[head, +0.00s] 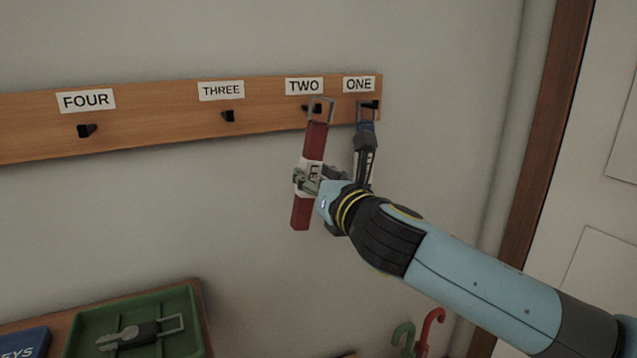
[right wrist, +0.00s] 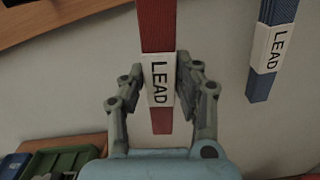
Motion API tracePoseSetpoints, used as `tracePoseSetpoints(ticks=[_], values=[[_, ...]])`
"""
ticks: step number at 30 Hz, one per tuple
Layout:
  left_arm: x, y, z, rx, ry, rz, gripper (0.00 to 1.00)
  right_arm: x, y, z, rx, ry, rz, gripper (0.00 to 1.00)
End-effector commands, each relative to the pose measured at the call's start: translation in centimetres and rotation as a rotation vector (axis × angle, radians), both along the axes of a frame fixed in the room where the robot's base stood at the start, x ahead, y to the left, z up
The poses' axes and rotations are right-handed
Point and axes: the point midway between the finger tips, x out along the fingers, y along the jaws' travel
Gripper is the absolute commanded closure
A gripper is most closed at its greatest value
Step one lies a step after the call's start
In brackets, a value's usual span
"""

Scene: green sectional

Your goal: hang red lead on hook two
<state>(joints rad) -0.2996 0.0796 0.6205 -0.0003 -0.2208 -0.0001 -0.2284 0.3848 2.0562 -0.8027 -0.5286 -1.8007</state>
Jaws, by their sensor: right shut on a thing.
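The red lead (head: 316,142) is a long flat strap with a white LEAD label and a metal loop at its top. It is nearly upright, leaning slightly. My right gripper (head: 308,180) is shut on it at the label. The right wrist view shows the lead (right wrist: 156,30) between both fingers (right wrist: 161,85). Hook two (head: 314,108), under the sign TWO, shows within the lead's loop. I cannot tell whether the loop is around the hook or in front of it. My left gripper is not in view.
A blue lead (right wrist: 272,45) hangs close on the right, at hook one (head: 371,104). Hook three (head: 228,116) and hook four (head: 87,130) on the wooden rail (head: 160,112) are bare.

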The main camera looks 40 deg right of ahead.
Motion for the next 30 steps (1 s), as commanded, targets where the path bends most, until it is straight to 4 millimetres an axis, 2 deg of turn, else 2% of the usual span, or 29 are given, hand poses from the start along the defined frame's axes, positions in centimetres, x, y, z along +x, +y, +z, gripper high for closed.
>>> tracePoseSetpoints(ticks=[16,30], values=[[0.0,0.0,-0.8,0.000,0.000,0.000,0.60,3.5,-1.1,-0.3,-0.001,-0.001,0.000,0.90],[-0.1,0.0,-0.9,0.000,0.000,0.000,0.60,4.5,-1.5,-1.5,0.000,-0.001,0.000,0.90]])
